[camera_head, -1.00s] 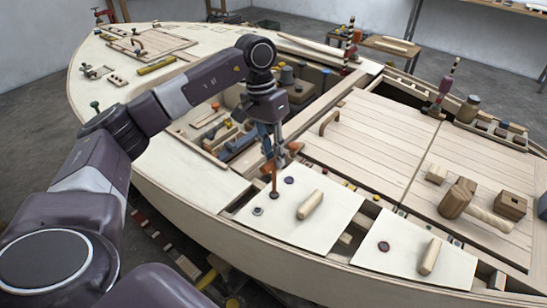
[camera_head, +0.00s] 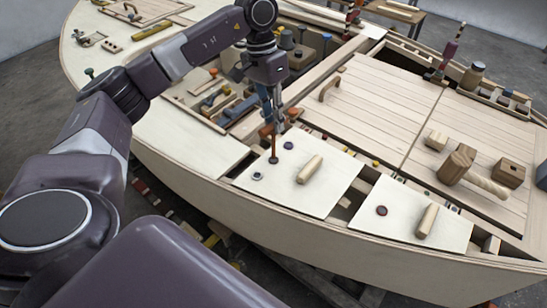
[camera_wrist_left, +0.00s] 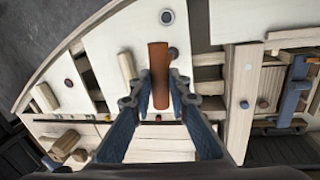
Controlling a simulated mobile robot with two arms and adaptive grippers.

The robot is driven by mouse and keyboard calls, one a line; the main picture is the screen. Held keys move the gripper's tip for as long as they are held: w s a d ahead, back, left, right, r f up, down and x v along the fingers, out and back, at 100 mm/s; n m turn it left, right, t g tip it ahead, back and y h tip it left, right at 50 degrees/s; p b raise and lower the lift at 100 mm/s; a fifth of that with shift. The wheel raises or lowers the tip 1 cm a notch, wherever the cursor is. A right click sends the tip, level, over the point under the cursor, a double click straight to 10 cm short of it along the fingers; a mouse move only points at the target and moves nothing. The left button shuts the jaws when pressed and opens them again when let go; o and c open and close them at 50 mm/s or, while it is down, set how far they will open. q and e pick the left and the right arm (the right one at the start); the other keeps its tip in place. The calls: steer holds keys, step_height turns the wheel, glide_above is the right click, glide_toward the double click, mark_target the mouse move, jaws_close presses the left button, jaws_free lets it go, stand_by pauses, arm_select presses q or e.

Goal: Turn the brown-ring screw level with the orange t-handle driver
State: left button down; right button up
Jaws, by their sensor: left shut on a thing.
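My left gripper (camera_head: 272,118) is shut on the orange t-handle driver (camera_head: 274,147), which stands upright over the nearer white panel. In the left wrist view the driver (camera_wrist_left: 159,75) sits between the fingertips (camera_wrist_left: 160,100). The driver's tip is at the panel between a dark blue screw (camera_head: 288,145) and a grey-centred screw (camera_head: 257,176). A round spot (camera_wrist_left: 172,52) shows partly behind the driver; its ring colour and whether the tip is seated are unclear. A reddish-brown-ringed screw (camera_head: 382,210) is on the other white panel. My right gripper is out of view.
A wooden peg handle (camera_head: 310,169) stands just right of the driver, and another (camera_head: 427,220) is on the second panel. A mallet (camera_head: 470,172) and wooden blocks lie on the planked deck (camera_head: 380,110). An open compartment with tools lies behind the gripper.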

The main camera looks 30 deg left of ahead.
arm_select(q)
steer(key=shift+f, duration=0.15)
steer(key=shift+f+b, duration=0.25)
steer(key=shift+b, duration=0.1)
stand_by(0.3)
steer(key=shift+f+n+b, duration=0.1)
steer(key=shift+n+b, duration=0.25)
steer(key=shift+n, duration=0.45)
steer(key=n, duration=0.3)
steer(key=shift+s+t, duration=0.15)
steer(key=shift+t, duration=0.25)
steer(key=shift+n+b, duration=0.3)
